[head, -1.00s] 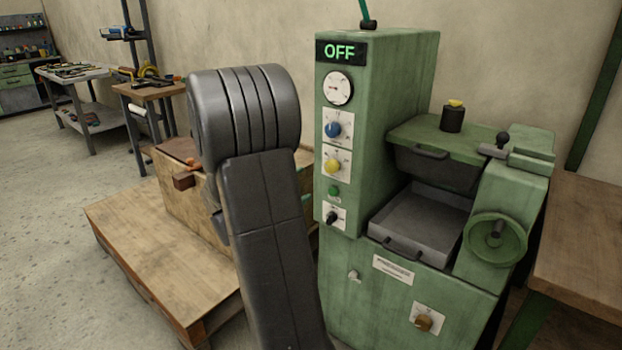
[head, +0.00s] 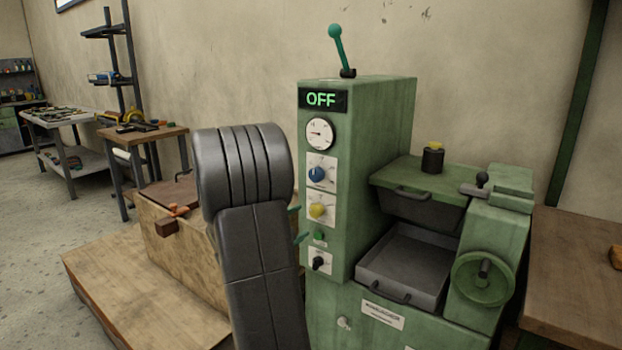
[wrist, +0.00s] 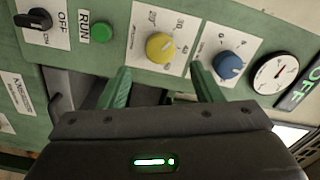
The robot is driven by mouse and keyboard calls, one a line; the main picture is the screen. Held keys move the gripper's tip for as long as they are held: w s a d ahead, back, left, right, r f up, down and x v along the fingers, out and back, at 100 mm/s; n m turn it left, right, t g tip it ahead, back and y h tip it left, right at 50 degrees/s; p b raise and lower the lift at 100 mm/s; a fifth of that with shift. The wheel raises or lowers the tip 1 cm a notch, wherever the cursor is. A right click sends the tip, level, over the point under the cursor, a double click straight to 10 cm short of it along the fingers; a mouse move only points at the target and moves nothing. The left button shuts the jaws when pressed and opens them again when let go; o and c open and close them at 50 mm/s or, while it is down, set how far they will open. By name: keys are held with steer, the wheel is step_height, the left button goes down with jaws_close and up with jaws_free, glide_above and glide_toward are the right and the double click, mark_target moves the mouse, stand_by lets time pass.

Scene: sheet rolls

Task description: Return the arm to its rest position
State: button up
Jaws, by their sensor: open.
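My arm (head: 262,265) is dark grey and bent. It rises in front of the green machine (head: 347,190) and hides part of its left side in the head view. My gripper (wrist: 163,85) is open and empty in the wrist view, its two green fingers apart in front of the machine's control panel. In the head view its green fingertips (head: 298,224) show just past the arm's right edge, near the panel. A yellow knob (wrist: 160,46) and a blue knob (wrist: 229,65) are close to the fingers. No touching can be told.
The machine's display (head: 321,99) reads OFF. A green lever (head: 338,50) stands on top. A grey tray (head: 402,268) and a handwheel (head: 483,278) are at right. A wooden box (head: 185,245) on a platform (head: 105,285) stands left; open floor lies farther left.

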mark_target(314, 213)
steer(key=x, duration=0.7)
